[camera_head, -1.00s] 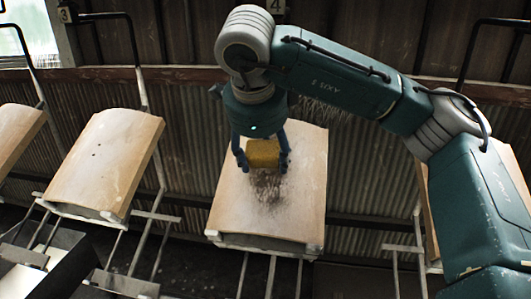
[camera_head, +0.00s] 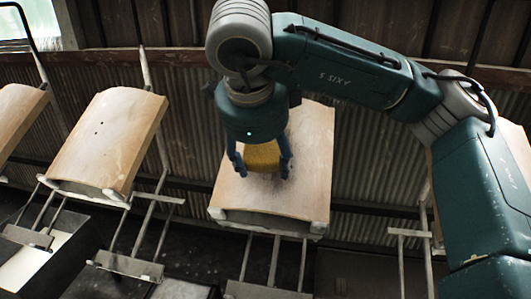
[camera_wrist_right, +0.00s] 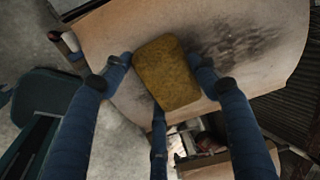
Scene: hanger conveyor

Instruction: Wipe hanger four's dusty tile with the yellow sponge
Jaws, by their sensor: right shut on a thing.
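The curved tan tile (camera_head: 312,170) hangs on the middle hanger in the head view. My right gripper (camera_head: 262,166) is shut on the yellow sponge (camera_head: 262,156), holding it over the middle of the tile's face. Whether the sponge presses on the tile I cannot tell. In the right wrist view the sponge (camera_wrist_right: 167,73) sits between the blue fingers of my right gripper (camera_wrist_right: 160,76). A dark dusty smudge (camera_wrist_right: 242,40) shows on the tile (camera_wrist_right: 108,38) to the right of the sponge. In the head view the gripper and sponge hide most of that dust. My left gripper is out of view.
A similar tile (camera_head: 108,140) hangs to the left, with another (camera_head: 12,120) at the far left edge. One more (camera_head: 515,160) is partly behind my right arm. Metal hanger frames (camera_head: 160,198) stand between them. A corrugated wall (camera_head: 370,170) is behind.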

